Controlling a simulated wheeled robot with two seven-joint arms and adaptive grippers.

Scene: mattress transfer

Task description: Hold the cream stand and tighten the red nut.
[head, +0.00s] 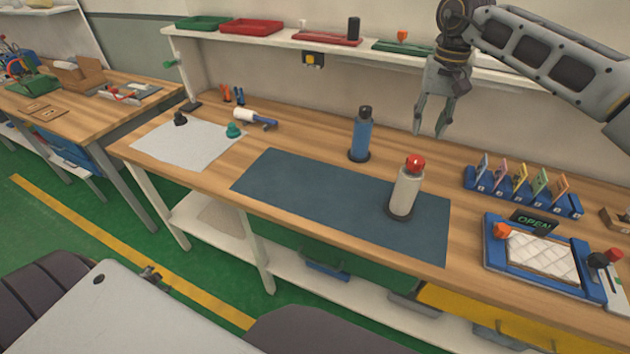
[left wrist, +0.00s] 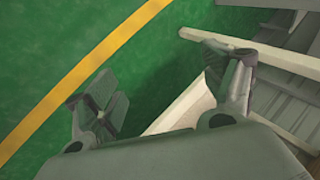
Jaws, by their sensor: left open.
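The cream stand (head: 404,191) is upright on the dark blue mat (head: 300,190), near its right end. The red nut (head: 415,163) sits on top of the stand. My right gripper (head: 430,134) hangs above the back of the bench, up and to the right of the stand. It points down with its fingers apart, empty and clear of the stand.
A blue bottle-like post (head: 361,135) stands behind the mat. A blue rack (head: 520,192) of coloured cards and a blue-framed tray (head: 490,262) with a white quilted pad are at the right. A shelf (head: 300,42) runs along the wall. The mat's left part is clear.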

